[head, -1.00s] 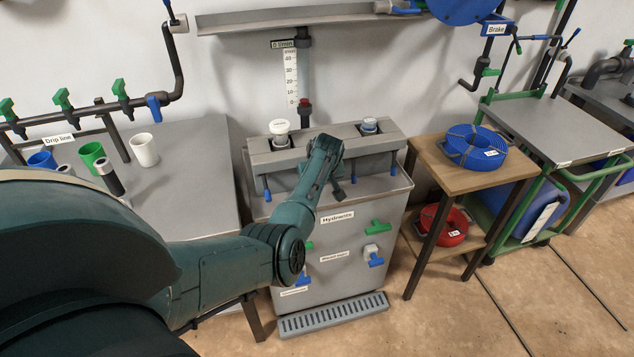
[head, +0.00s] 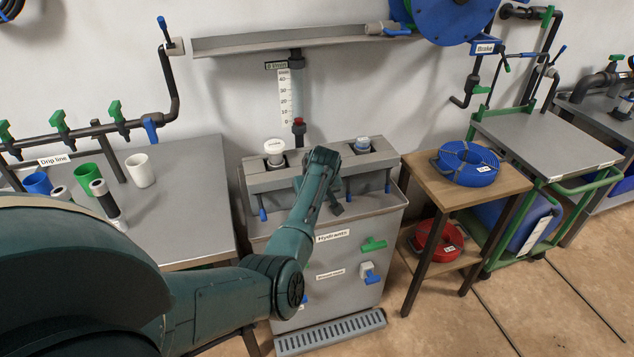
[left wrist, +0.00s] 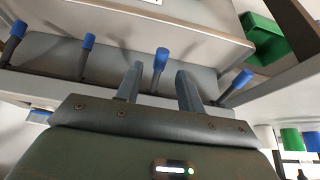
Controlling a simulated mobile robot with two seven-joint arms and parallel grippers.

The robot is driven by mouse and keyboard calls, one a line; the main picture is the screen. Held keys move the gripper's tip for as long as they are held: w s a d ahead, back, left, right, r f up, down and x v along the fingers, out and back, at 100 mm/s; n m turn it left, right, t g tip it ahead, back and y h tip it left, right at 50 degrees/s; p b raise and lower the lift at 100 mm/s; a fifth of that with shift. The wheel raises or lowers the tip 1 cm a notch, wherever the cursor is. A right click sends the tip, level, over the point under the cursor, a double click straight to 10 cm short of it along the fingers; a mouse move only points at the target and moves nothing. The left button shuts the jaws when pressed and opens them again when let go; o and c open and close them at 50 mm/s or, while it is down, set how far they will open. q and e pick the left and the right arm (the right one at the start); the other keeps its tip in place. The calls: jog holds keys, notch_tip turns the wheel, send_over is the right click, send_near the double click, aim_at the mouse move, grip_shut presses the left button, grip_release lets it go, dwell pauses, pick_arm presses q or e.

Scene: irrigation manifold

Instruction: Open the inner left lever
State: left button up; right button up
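Several levers with blue tips hang in a row under the grey hydrant manifold (head: 345,168). The left wrist view looks from the opposite side, so left and right are swapped. There, the inner left lever (left wrist: 161,58) stands between the two fingers of my left gripper (left wrist: 160,72), which are apart with gaps showing on both sides. The outer left lever (left wrist: 236,87) is to the right, the inner right lever (left wrist: 86,45) to the left. In the head view my left gripper (head: 336,207) is at the manifold's front, and my arm hides the inner left lever. My right gripper is not in view.
The grey cabinet (head: 345,290) below has green and blue taps on its front. A table (head: 190,200) with cups stands left. A wooden stand (head: 420,172) with blue and red hose coils is close on the right.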

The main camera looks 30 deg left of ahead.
pick_arm(q)
jog(key=v, duration=1)
